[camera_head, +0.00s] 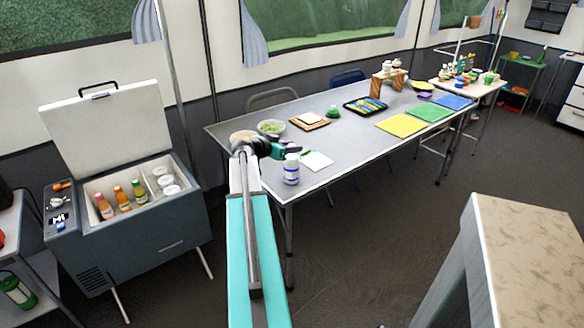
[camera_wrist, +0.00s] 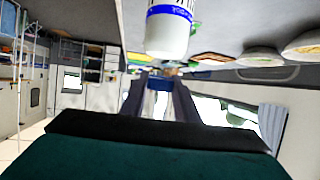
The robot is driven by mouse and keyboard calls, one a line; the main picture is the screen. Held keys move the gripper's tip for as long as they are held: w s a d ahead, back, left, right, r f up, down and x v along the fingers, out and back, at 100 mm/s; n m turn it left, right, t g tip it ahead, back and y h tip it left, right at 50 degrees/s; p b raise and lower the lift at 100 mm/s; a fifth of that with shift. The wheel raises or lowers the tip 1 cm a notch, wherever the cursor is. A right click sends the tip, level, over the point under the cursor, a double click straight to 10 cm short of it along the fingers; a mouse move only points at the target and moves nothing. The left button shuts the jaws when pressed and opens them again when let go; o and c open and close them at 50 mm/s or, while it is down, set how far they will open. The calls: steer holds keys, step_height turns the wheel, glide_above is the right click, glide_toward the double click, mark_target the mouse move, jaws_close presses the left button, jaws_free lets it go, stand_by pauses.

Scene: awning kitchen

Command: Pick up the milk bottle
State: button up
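The milk bottle (camera_head: 291,172) is white with blue bands and stands upright near the front edge of the grey table. In the wrist view, the bottle (camera_wrist: 167,35) hangs from the top of the upside-down picture, cut off by the edge. My gripper (camera_head: 282,150) is just behind and left of the bottle in the head view. In the wrist view, the dark fingers of my gripper (camera_wrist: 160,88) stand apart with nothing held between them. The gripper's fingertips are partly hidden in the head view, and I cannot tell whether they touch the bottle.
A white sheet (camera_head: 317,161) lies right of the bottle on the table (camera_head: 350,135). A bowl of greens (camera_head: 271,127) and a board (camera_head: 310,122) are behind. An open cooler (camera_head: 150,215) stands left; a counter (camera_head: 525,245) stands at the right front.

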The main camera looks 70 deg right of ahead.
jaws_close()
stand_by(0.8)
steer(key=shift+r, duration=0.1)
stand_by(0.4)
steer(key=shift+r+b, duration=0.4)
steer(key=shift+r, duration=1.35)
steer(key=a+r+b, duration=0.1)
steer(key=a+b, duration=0.1)
steer(key=a, duration=1.4)
steer(key=shift+w+r, duration=0.2)
steer(key=shift+w, duration=0.25)
